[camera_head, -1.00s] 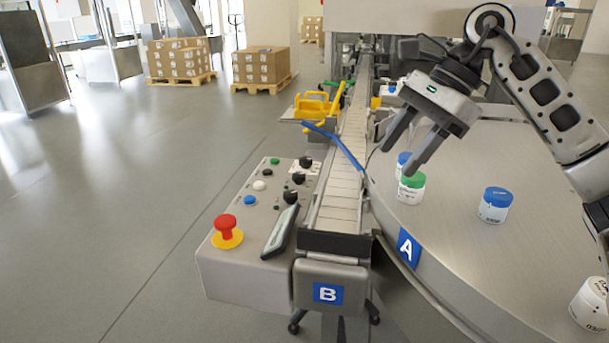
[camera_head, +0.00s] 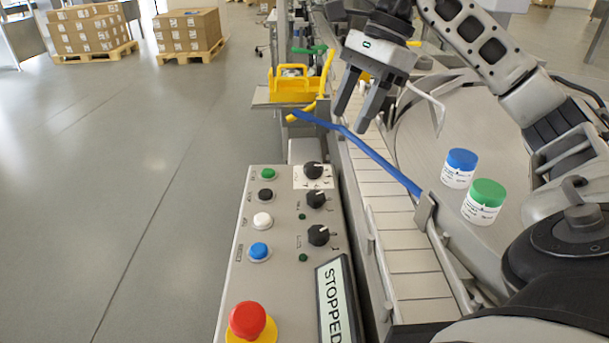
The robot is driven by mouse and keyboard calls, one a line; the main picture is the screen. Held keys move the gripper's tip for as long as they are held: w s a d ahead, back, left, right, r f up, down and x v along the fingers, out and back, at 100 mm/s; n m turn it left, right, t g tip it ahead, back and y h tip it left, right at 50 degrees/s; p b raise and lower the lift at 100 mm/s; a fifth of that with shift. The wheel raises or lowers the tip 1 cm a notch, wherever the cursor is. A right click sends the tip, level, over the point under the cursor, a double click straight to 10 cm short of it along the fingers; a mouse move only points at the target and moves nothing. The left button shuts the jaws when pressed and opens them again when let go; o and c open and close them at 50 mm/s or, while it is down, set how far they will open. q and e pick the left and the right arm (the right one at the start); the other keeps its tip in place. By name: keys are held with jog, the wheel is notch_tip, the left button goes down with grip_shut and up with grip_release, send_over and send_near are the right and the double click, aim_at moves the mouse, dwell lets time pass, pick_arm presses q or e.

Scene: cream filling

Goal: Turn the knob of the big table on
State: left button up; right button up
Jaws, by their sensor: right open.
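A grey control panel (camera_head: 229,290) shows at the bottom centre. Three black knobs stand in a column on its right side: a far knob (camera_head: 313,170) on a white plate, a middle knob (camera_head: 316,200) and a near knob (camera_head: 318,235). I cannot tell which one belongs to the big table. The round metal table (camera_head: 480,115) is at the right. A display (camera_head: 337,300) on the panel reads "STOPPED". My right gripper (camera_head: 354,124) is open and empty, with its fingers pointing down above the conveyor, beyond and right of the knobs. My left gripper is not in view.
A conveyor (camera_head: 390,225) runs beside the panel, with a blue guide bar (camera_head: 365,150) slanting across it. A blue-lidded jar (camera_head: 460,168) and a green-lidded jar (camera_head: 483,202) stand on the table. A red emergency button (camera_head: 248,320) sticks up from the panel's near end. Open floor lies left.

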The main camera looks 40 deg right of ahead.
aim_at(317, 194)
jog(key=x, duration=0.4)
jog(key=b+x, duration=0.1)
jog(key=x, duration=0.4)
jog(key=b+x, duration=0.1)
jog(key=x, duration=0.4)
jog(key=shift+s+a+f, duration=0.15)
jog(key=shift+s+f, duration=0.05)
jog(key=shift+s, duration=0.1)
jog(key=c, duration=1)
